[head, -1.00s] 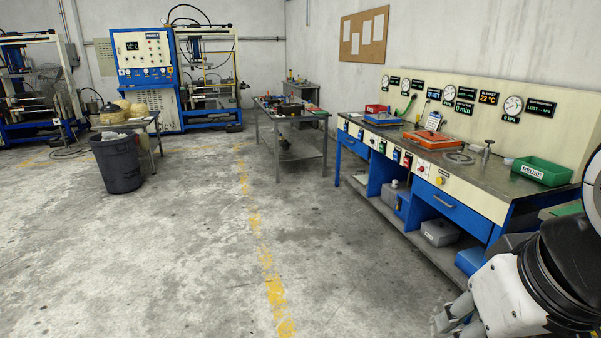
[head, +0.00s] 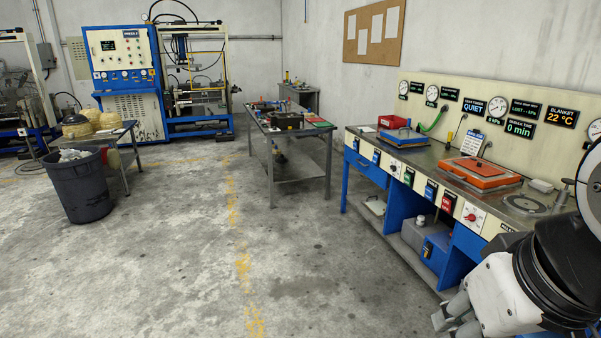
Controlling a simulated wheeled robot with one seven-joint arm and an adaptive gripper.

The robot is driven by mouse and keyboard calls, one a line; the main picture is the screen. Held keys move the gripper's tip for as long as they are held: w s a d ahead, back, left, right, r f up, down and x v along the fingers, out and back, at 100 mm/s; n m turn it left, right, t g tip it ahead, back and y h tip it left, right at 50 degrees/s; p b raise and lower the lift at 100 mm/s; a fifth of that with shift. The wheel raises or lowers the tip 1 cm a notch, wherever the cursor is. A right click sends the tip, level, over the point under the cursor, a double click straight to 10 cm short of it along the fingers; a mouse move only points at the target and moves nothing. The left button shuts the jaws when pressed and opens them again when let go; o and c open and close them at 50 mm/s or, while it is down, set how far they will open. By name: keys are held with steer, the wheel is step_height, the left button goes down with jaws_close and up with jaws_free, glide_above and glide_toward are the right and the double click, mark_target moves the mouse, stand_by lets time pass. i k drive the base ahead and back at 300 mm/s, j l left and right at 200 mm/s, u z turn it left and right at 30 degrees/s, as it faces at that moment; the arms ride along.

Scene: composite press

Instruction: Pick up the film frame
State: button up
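I cannot single out the film frame for certain. On the workbench (head: 430,158) at the right, an orange flat frame-like piece (head: 482,172) lies near the middle. A smaller blue-edged flat piece (head: 400,136) lies farther back on the same bench. My arm shows at the lower right, and what looks like my gripper (head: 452,315) is low beside the bench front, apart from both pieces. Its fingertips are small and partly cut off, so its opening is unclear.
A grey metal table (head: 290,129) with dark items stands ahead. A dark bin (head: 80,187) and a small table with yellowish rolls (head: 102,122) are at the left. A blue press (head: 126,75) stands behind. The concrete floor between is clear.

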mark_target(403, 135)
steer(key=i, duration=1.95)
steer(key=i+z, duration=0.15)
steer(key=i, duration=0.4)
steer(key=i+j+z, duration=0.2)
steer(key=i, duration=0.35)
steer(key=i+j+z, duration=0.15)
steer(key=i, duration=0.4)
steer(key=i+j+z, duration=0.8)
steer(key=i+l, duration=0.05)
steer(key=l, duration=0.05)
